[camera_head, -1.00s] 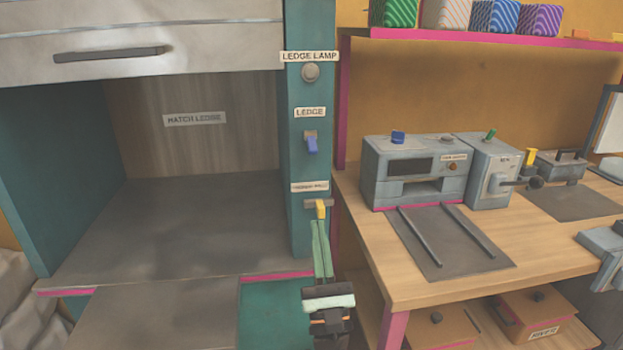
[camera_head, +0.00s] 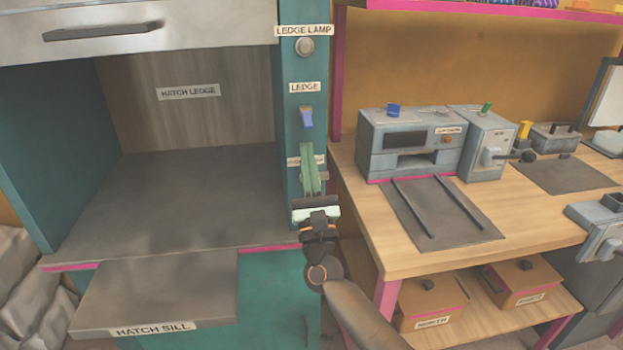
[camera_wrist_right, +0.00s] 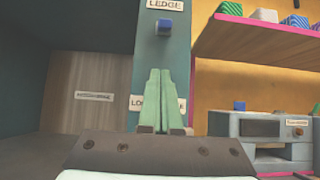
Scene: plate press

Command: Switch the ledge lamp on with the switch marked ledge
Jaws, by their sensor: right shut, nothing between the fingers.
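The switch marked LEDGE is a blue toggle (camera_head: 307,119) on the teal post, below its white label (camera_head: 305,87). It hangs downward and also shows at the top of the right wrist view (camera_wrist_right: 163,28). The ledge lamp (camera_head: 304,46) is a round grey disc higher on the post, under the LEDGE LAMP label, and looks unlit. My right gripper (camera_head: 308,147) has green fingers, shut and empty, pointing up. Its tips appear just below the blue toggle, with a gap in the right wrist view (camera_wrist_right: 158,72). My left gripper is out of view.
A lower label (camera_head: 294,162) on the post is partly covered by my fingers, and the lower switch is mostly hidden. The hatch ledge (camera_head: 200,200) is open and empty at left. A wooden bench (camera_head: 400,240) with grey machines stands at right.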

